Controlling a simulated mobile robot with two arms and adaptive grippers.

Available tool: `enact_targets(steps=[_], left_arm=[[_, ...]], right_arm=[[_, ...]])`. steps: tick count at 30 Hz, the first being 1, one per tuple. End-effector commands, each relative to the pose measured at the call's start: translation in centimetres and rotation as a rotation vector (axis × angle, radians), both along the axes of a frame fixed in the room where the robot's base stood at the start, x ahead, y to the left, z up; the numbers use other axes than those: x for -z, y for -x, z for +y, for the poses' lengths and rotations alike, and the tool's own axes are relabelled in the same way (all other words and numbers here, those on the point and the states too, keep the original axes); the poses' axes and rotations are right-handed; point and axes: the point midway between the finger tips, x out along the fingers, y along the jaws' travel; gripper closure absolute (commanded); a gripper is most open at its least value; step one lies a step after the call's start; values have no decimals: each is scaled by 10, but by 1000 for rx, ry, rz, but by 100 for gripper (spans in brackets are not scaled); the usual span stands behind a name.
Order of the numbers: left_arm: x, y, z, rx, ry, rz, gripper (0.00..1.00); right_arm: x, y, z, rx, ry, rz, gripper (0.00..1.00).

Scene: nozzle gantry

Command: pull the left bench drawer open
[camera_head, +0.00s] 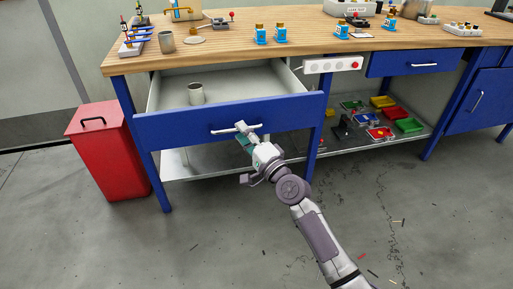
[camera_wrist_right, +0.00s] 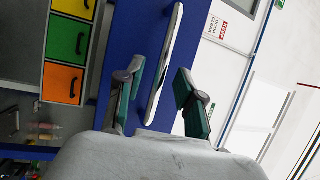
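The left bench drawer (camera_head: 235,121) has a blue front and stands pulled out from the bench, with its grey inside showing. A grey cup (camera_head: 196,94) stands in it. The drawer's bar handle (camera_head: 222,132) is partly hidden by my right gripper (camera_head: 243,136) in the head view. In the right wrist view, the silver handle (camera_wrist_right: 164,65) lies between the two green-padded fingers of my right gripper (camera_wrist_right: 161,95). Gaps show on both sides of the handle, so the fingers look open around it. My left gripper is not in view.
A red bin (camera_head: 104,150) stands left of the bench. The wooden bench top (camera_head: 230,52) carries blue-and-yellow bottles and tools. A second blue drawer (camera_head: 414,62) at the right is shut. Coloured trays (camera_head: 408,125) sit on the lower shelf. The floor in front is mostly clear.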

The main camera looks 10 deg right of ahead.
Motion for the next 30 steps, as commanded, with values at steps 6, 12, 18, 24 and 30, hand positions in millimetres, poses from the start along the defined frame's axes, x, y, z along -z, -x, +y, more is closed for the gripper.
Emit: enact_targets(steps=[6,12,18,24,30], left_arm=[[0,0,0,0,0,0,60],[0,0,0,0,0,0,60],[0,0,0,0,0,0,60],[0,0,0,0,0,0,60],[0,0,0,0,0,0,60]], right_arm=[[10,45,-19,0,4,3,63],[16,75,-32,1,5,1,63],[17,87,-37,0,2,0,63],[17,87,-37,0,2,-1,63],[17,87,-37,0,2,0,63]])
